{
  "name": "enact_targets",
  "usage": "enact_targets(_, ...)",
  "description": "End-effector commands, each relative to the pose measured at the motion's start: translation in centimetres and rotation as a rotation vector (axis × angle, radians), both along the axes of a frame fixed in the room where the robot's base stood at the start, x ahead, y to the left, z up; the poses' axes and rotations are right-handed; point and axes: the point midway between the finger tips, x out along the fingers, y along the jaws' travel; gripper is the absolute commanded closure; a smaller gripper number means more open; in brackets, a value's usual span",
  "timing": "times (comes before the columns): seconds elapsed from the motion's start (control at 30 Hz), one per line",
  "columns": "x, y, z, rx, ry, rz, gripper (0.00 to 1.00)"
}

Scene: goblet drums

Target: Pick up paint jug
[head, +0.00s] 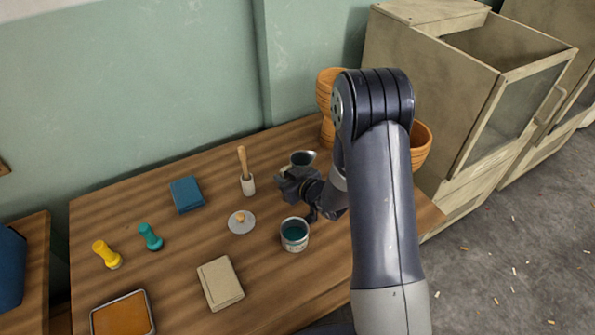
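A dark grey jug (304,157) with a pouring lip stands upright on the wooden table, just behind my gripper; its lower part is hidden. It looks like the paint jug. My gripper (284,183) is low over the table, close in front of the jug. I cannot tell whether it touches the jug, or whether its fingers are open or shut. A small metal can (294,236) with teal paint inside stands nearer, below the gripper in the picture.
Orange drums (326,88) stand behind my arm. A wooden cabinet (430,90) is at right. The table's left part holds books, stampers and a tray.

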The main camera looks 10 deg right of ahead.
Motion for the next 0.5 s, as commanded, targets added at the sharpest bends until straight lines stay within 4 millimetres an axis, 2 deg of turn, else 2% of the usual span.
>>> enact_targets(0.17, 0.01, -0.02, -0.01, 0.000, 0.000, 0.000, 0.79)
enact_targets(0.43, -0.01, -0.03, 0.00, 0.000, 0.000, 0.000, 1.00)
enact_targets(0.5, -0.01, -0.03, 0.00, 0.000, 0.000, 0.000, 1.00)
